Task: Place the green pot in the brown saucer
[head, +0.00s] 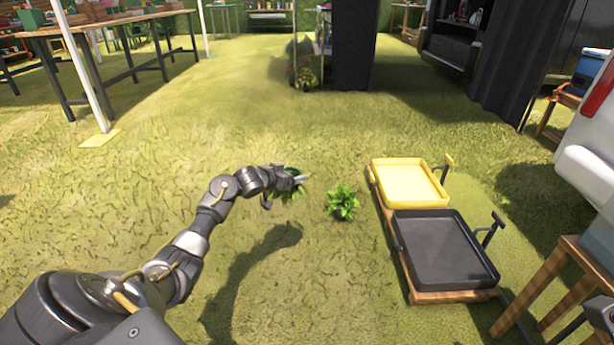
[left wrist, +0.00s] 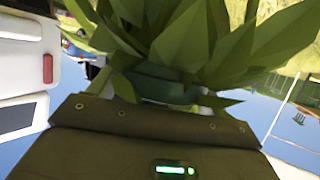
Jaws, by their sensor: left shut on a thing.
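My left gripper (head: 288,181) is shut on a leafy plant in the green pot (left wrist: 165,86). In the head view it is at the centre, and its leaves (head: 293,194) show beside the fingers, the pot mostly hidden there. In the left wrist view the dark green rim sits close in front of the wrist, with broad leaves spreading above it. I cannot make out a brown saucer in either view.
Another leafy plant (head: 343,202) stands on the grass just right of my left gripper. A yellow tray (head: 408,198) and a black tray (head: 445,272) rest on a low wooden base at the right. A wooden table (head: 120,22) stands far left. Open grass lies around.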

